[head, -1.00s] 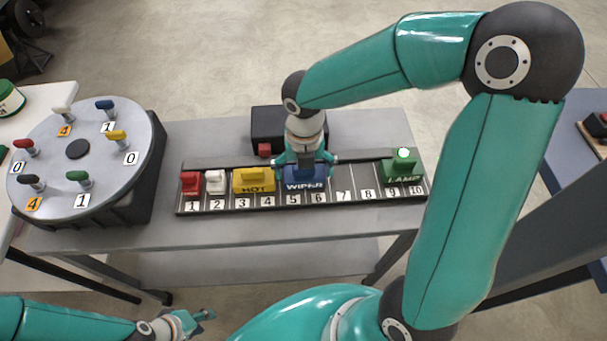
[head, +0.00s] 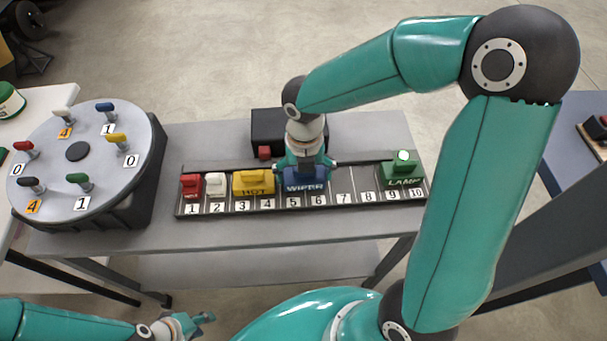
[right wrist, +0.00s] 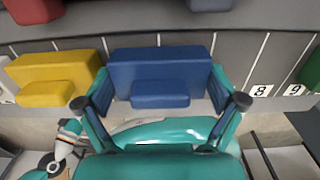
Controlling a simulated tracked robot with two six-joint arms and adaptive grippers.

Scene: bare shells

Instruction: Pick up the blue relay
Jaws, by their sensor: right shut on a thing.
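The blue relay (head: 306,180) is a block over slots 5 and 6 of the numbered rail (head: 355,203), with the word WIPER in front of it. In the right wrist view the blue relay (right wrist: 160,68) fills the space between my fingers. My right gripper (head: 306,166) has come down from above and is shut on it, one finger at each end. I cannot tell any gap between relay and rail. My left gripper (head: 200,319) is low at the left, far from the rail; its finger opening is unclear.
The rail also holds a red block (head: 191,186), a white block (head: 215,184), a yellow block (head: 253,183) and a green block (head: 402,170). Slots 7 and 8 are empty. A black box (head: 268,128) stands behind. A round panel with levers (head: 78,165) is left.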

